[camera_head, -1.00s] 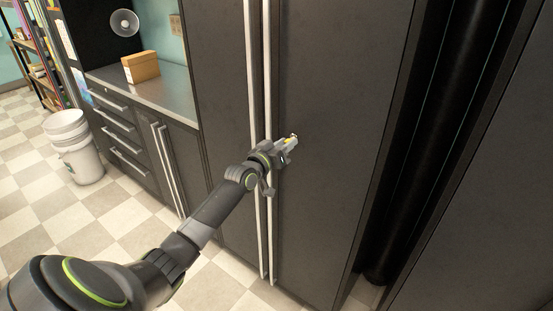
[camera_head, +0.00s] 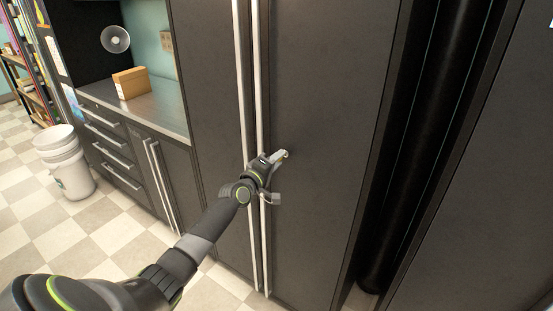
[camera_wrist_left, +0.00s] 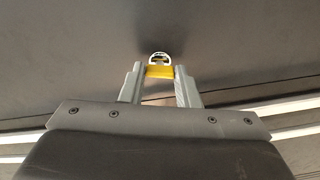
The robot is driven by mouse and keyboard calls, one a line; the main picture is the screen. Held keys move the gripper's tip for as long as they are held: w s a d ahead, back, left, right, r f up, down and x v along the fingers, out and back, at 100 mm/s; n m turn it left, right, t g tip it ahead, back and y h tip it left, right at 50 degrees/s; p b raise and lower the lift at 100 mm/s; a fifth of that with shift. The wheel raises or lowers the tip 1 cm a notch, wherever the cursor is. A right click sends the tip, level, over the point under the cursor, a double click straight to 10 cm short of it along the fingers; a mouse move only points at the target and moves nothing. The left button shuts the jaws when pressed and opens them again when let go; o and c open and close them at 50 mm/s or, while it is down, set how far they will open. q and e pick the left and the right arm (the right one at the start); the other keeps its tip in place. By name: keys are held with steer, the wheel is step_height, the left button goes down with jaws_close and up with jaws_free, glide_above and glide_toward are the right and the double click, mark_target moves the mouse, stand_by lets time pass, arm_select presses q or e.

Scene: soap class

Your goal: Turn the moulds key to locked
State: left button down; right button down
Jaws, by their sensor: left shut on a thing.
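The tall dark cabinet (camera_head: 325,110) stands in front of me with two long pale vertical handles. My left gripper (camera_head: 284,155) is at the right-hand door, just right of the handles. In the left wrist view my left gripper (camera_wrist_left: 160,72) is shut on the yellow key (camera_wrist_left: 160,71), whose body sits between the two fingers. A silver ring-shaped lock (camera_wrist_left: 159,57) on the dark door lies right at the key's far end. In the head view the key and lock are small and mostly hidden by the fingers. I cannot read any lock marking. My right gripper is not in view.
The long door handles (camera_head: 262,230) run close beside my left wrist. A counter with drawers (camera_head: 155,110) holds a cardboard box (camera_head: 131,83) at the left. White buckets (camera_head: 68,165) stand on the checkered floor. A dark gap with a black column is at the right.

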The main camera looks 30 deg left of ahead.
arm_select(q)
steer(key=shift+n+p, duration=0.3)
steer(key=shift+n, duration=1.2)
steer(key=c, duration=1.1)
jaws_free()
steer(key=shift+s, duration=0.15)
steer(key=shift+s+a+p, duration=0.25)
steer(key=shift+s+p, duration=0.5)
steer(key=shift+s, duration=2.1)
steer(key=shift+s+a+p, duration=0.2)
steer(key=shift+s+p, duration=0.5)
steer(key=shift+s, duration=2.15)
steer(key=shift+s+a+p, duration=0.25)
steer(key=shift+s+p, duration=0.5)
steer(key=shift+s, duration=2.1)
